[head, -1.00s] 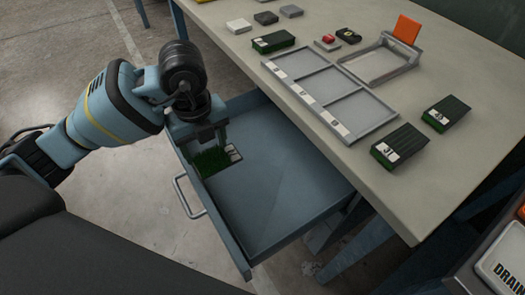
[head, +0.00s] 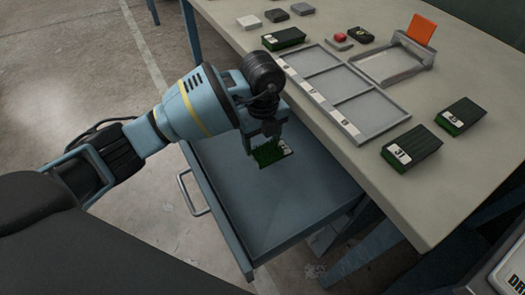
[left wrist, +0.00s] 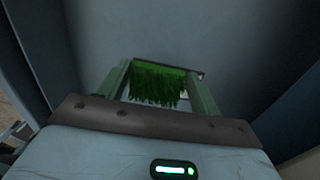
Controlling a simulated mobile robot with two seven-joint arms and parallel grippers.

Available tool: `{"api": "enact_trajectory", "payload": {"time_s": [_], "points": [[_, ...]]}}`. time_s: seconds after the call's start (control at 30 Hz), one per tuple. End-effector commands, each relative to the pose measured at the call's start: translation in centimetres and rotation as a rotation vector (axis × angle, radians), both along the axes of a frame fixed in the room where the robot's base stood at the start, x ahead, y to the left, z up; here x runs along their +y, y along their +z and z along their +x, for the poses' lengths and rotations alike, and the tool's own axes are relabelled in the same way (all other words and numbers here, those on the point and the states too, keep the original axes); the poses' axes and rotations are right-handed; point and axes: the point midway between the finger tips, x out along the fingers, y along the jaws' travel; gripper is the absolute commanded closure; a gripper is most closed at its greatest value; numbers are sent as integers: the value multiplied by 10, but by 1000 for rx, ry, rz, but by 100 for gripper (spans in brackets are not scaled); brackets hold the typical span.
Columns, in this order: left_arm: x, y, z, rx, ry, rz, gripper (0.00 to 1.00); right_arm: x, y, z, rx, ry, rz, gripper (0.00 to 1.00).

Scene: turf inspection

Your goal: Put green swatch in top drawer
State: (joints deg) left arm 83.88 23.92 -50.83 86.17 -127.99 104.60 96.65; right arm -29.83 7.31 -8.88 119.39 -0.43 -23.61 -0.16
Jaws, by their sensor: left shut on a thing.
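The green swatch (head: 273,153), with grassy pile and a white label, is in my left gripper (head: 263,143), inside the outline of the open blue drawer (head: 285,212) under the table. The gripper points down and is shut on the swatch. I cannot tell whether the swatch touches the drawer floor. In the left wrist view the green pile (left wrist: 158,84) shows between the two fingers (left wrist: 160,90), with drawer walls on both sides. My right gripper is not in view.
The table (head: 440,195) overhangs the drawer's back, close to my left gripper. On it are a grey three-part tray (head: 372,122), dark green labelled swatches (head: 412,148), a frame with an orange card (head: 421,30) and small grey blocks. The drawer's front part is empty.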

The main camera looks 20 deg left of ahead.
Motion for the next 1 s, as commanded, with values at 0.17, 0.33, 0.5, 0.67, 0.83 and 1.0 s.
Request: {"api": "enact_trajectory", "payload": {"time_s": [0.17,0.33,0.5,0.67,0.83,1.0], "points": [[0,-2,0,-1,0,-1,60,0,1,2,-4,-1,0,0],[0,-14,0,2,1,0,60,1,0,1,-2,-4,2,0],[0,-41,-1,4,0,0,60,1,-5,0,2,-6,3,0],[0,-51,0,0,0,0,60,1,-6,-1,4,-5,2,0],[0,-50,0,-1,0,0,60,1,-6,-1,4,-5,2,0],[0,-53,0,0,0,0,60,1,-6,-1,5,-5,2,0]]}}
